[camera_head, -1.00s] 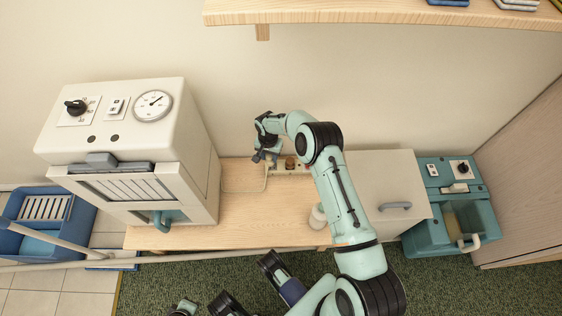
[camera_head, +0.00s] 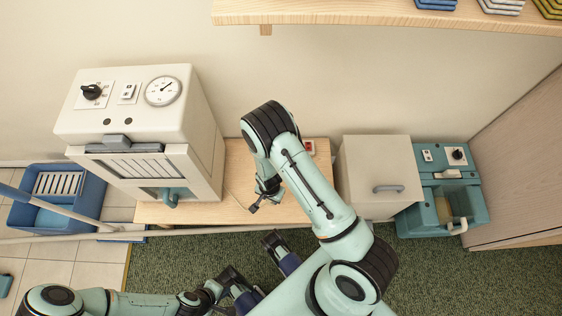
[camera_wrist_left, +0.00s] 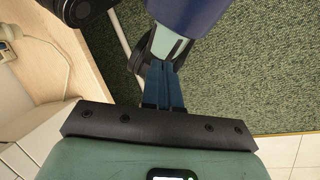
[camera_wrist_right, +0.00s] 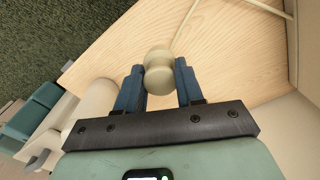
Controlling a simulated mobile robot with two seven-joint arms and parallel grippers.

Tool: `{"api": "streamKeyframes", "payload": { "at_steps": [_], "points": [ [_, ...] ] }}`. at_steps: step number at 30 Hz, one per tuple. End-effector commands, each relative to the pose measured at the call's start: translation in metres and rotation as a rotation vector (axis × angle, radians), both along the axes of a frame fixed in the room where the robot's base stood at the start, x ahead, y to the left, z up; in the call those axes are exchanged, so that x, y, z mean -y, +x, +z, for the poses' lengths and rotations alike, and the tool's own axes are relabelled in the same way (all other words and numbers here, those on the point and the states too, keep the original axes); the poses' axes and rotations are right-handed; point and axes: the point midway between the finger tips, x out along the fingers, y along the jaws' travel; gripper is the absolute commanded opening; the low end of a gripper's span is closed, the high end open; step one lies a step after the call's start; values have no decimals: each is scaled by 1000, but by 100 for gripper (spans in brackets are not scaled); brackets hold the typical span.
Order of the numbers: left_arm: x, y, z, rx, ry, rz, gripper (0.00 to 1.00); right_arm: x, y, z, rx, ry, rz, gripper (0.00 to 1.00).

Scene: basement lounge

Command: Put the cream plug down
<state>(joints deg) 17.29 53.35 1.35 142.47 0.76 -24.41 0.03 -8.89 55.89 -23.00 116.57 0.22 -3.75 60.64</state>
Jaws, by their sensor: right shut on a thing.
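The cream plug (camera_wrist_right: 158,72) sits between the fingers of my right gripper (camera_wrist_right: 159,80), which is shut on it. Its pale cord runs up from it across the wooden tabletop (camera_wrist_right: 225,50). I cannot tell whether the plug touches the wood. In the head view my right gripper (camera_head: 265,204) is low over the front part of the table (camera_head: 175,212); the plug is not clear there. My left gripper (camera_head: 246,292) is at the lower middle, away from the table. Its fingers are together and empty in the left wrist view (camera_wrist_left: 164,88).
A white oven-like machine (camera_head: 130,110) stands on the table's left. A grey cabinet (camera_head: 372,165) and teal machine (camera_head: 425,200) stand to the right. A red switch (camera_head: 309,147) shows at the table's back. A shelf (camera_head: 370,15) overhangs the wall. Bare wood lies left of my right gripper.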

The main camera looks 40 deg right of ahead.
Motion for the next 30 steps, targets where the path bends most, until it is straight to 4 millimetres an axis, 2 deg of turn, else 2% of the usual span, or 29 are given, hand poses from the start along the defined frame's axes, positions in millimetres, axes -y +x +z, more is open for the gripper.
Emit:
{"api": "streamKeyframes", "payload": {
  "at_steps": [1,3,11,17,29,30],
  "points": [
    [0,1,-5,4,1,1,0,1,-1,-15,-4,-1,0,5],
    [0,3,-7,9,1,2,0,0,-1,-27,-4,0,0,5],
    [0,5,-11,17,3,3,0,0,0,-49,-2,1,0,5],
    [-3,13,-19,38,12,12,0,0,-1,-78,-4,1,1,5],
    [-5,17,-21,49,17,16,0,0,0,-81,-2,1,1,5],
    [-5,17,-22,52,18,17,0,0,0,-81,-2,1,1,40]
  ]
}}
